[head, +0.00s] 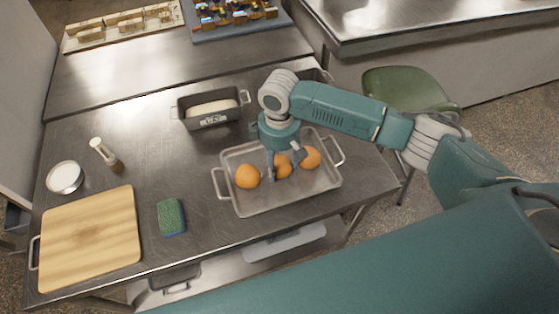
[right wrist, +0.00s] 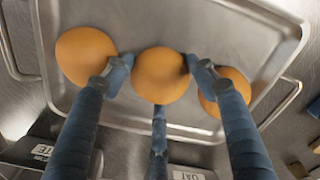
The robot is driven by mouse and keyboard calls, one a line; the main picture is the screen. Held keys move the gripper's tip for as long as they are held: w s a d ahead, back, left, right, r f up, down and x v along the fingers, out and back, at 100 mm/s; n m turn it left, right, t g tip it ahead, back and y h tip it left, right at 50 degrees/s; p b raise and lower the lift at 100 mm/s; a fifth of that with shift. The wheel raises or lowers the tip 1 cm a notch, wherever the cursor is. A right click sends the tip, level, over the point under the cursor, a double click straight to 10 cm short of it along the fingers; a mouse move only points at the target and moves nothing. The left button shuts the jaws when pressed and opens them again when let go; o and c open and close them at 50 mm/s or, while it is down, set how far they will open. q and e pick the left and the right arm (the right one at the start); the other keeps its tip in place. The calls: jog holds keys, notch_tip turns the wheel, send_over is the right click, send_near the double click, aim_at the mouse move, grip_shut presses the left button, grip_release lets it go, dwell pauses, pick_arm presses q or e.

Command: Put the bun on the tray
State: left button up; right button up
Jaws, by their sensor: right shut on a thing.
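The metal tray (head: 262,203) with two end handles lies on the steel table. An orange-brown bun (head: 247,176) sits at its left and another bun (head: 310,158) at its right. My right gripper (head: 283,168) points down over the tray's middle, shut on a third bun, the middle bun (head: 285,171). In the right wrist view the fingers (right wrist: 160,78) are around the middle bun (right wrist: 160,75), with the other buns close on both sides. The held bun is in or just over the tray; I cannot tell whether it touches the tray floor. My left gripper is out of view.
A loaf tin (head: 208,120) with pale dough stands behind the tray; another tin is partly hidden by my arm. A sponge (head: 171,216), cutting board (head: 90,238), shaker (head: 106,154) and white bowl (head: 65,177) lie left. A green chair (head: 405,88) stands right.

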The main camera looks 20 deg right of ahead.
aim_at(279, 161)
jog(key=shift+f, duration=0.2)
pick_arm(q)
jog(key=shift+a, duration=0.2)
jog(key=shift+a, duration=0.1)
pick_arm(e)
jog(key=shift+f, duration=0.15)
jog(key=o, duration=0.9)
pick_arm(q)
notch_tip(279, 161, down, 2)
jog(key=shift+b, duration=1)
pick_arm(e)
notch_tip(279, 161, up, 12)
jog(key=shift+r, duration=0.2)
